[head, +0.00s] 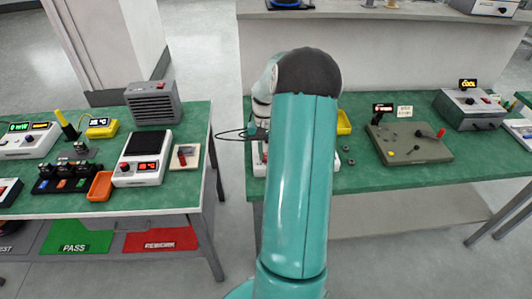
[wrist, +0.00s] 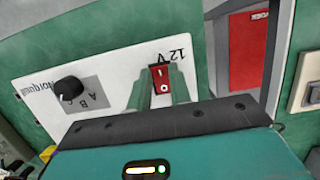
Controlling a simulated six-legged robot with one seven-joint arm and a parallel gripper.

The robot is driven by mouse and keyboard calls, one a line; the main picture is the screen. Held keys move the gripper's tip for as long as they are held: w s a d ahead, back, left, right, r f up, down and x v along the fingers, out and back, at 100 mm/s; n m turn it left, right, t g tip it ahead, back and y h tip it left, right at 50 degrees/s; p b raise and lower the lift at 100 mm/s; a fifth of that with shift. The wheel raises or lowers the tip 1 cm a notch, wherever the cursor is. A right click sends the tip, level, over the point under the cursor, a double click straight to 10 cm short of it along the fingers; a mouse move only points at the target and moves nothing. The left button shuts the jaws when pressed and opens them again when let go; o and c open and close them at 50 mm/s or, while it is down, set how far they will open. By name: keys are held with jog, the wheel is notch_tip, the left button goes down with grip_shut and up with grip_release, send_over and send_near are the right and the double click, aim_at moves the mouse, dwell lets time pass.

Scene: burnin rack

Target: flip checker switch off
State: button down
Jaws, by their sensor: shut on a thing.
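In the wrist view a white panel (wrist: 112,62) carries a red rocker switch (wrist: 162,76) beside an upside-down "12 V" label. It also has a black knob (wrist: 70,88) marked with A, B and C. My gripper (wrist: 160,84) has one finger on each side of the red switch, shut on it. I cannot tell for sure which way the rocker is tilted. In the head view my arm hides my gripper and most of a white device (head: 258,169) on the right-hand green bench.
The right-hand green bench (head: 370,178) also holds a grey-green board (head: 410,150) with a red-handled lever and a grey box (head: 470,110) with a "COOL" display. The left bench (head: 110,195) is crowded with devices. A floor gap separates the benches. A red bin (wrist: 249,55) shows in the wrist view.

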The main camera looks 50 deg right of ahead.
dwell(0.3)
jog(key=c, duration=1.3)
grip_release()
jog(key=v, duration=1.4)
jog(key=shift+w+f, duration=0.1)
